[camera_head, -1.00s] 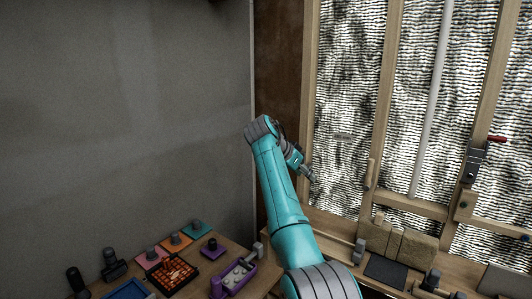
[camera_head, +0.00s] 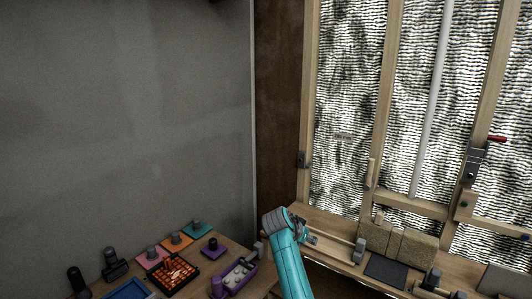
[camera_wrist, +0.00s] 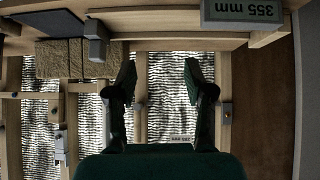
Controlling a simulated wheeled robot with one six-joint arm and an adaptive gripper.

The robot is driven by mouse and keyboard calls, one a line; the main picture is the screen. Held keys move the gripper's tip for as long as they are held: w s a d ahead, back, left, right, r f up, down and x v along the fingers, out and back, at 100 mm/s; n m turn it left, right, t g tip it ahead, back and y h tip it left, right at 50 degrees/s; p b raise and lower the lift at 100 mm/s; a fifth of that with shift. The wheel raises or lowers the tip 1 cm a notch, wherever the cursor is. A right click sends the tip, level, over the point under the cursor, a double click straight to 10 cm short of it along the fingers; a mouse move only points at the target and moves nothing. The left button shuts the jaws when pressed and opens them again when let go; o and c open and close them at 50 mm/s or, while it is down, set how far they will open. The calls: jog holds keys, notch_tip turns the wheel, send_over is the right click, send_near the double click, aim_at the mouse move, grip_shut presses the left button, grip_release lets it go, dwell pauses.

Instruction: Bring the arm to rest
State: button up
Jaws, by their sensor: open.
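My teal arm (camera_head: 290,265) shows at the bottom middle of the head view, its upper joint low in front of the wooden bench. My gripper (camera_head: 303,230) is small there and partly hidden behind the arm. In the wrist view my gripper (camera_wrist: 158,78) has its two dark green fingers well apart. The gap between them is empty and faces the stud wall. Nothing touches the fingers in that view.
A bench with a purple tray (camera_head: 238,280), a black-framed orange tray (camera_head: 173,275) and coloured pads stands at lower left. Brown blocks (camera_head: 398,242) and a dark pad (camera_head: 386,269) lie at right. A "355 mm" block (camera_wrist: 240,11) is close in the wrist view.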

jog(key=s+d+f+n+t+y, duration=0.1)
jog(key=s+f+n, duration=0.1)
jog(key=s+f, duration=0.7)
jog(key=s+d+f+n+t+y, duration=0.15)
jog(key=s+f, duration=0.35)
jog(key=f, duration=0.8)
jog(key=s+d+f+n+t+y, duration=0.1)
jog(key=s+f, duration=0.3)
jog(key=s, duration=0.7)
jog(key=s+f+n+y, duration=0.1)
jog(key=s+f, duration=0.3)
jog(key=s, duration=0.6)
jog(key=s+r+n+t+y, duration=0.1)
jog(key=s+r, duration=0.2)
jog(key=s, duration=0.8)
jog(key=s+r+t, duration=0.1)
jog(key=s+r, duration=0.1)
jog(key=s, duration=0.9)
jog(key=s+d+r+t, duration=0.1)
jog(key=s+r+t, duration=0.1)
jog(key=s+r, duration=1.3)
notch_tip(320, 180, up, 5)
jog(key=shift+s+d+f+n, duration=0.1)
jog(key=shift+s+d+n, duration=0.15)
jog(key=shift+s+n, duration=0.1)
